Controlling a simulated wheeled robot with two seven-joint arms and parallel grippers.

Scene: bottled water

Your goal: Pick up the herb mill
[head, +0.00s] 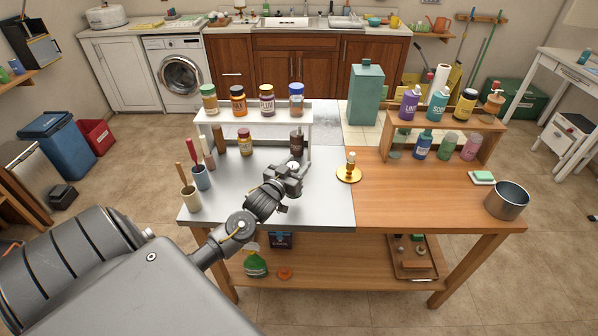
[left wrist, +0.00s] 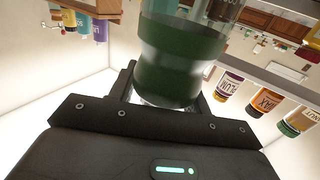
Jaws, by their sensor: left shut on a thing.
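The herb mill (left wrist: 178,66) fills the top middle of the left wrist view as a clear glass body with a dark green band. My left gripper (left wrist: 165,98) is shut on it, with a black finger on either side. In the head view the mill (head: 296,142) looks dark and stands upright at the right end of the white shelf's lower level. My left gripper (head: 298,164) is at its base there. The fingers partly hide its lower part, and I cannot tell whether it touches the counter. My right gripper is not in view.
Several labelled jars stand on the white shelf (head: 255,113) just above the mill. An amber jar (head: 245,142) stands to its left. A gold dish with a small bottle (head: 349,170) is to the right. The grey counter (head: 235,205) in front is mostly clear.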

